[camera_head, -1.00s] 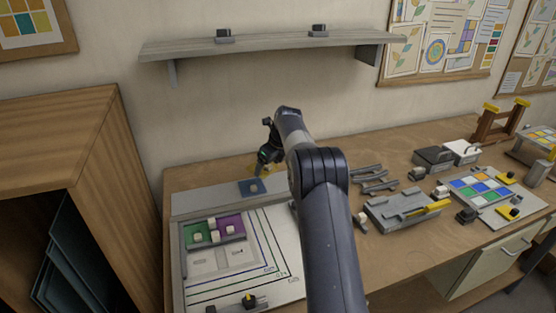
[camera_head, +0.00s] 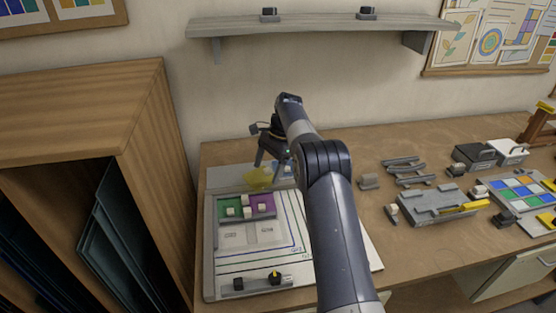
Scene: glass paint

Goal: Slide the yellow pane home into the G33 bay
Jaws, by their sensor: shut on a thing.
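The yellow pane (camera_head: 258,179) is at the back edge of the white layout board (camera_head: 339,252), behind the green pane (camera_head: 232,206) and purple pane (camera_head: 263,204). My gripper (camera_head: 266,166) is over it with fingers pointing down, shut on it. The pane looks see-through and tilted; I cannot tell whether it touches the surface below. The green and purple panes lie side by side in the grey frame, with small pale blocks on them. Two pale labelled bays (camera_head: 230,235) lie in front of them. Their labels are too small to read surely, so I cannot pick out G33.
A grey bar with a black and yellow knob (camera_head: 275,277) lies on the board's front. Grey tools (camera_head: 432,205) and a colour tray (camera_head: 520,190) stand right. A wooden cabinet (camera_head: 80,110) is close left.

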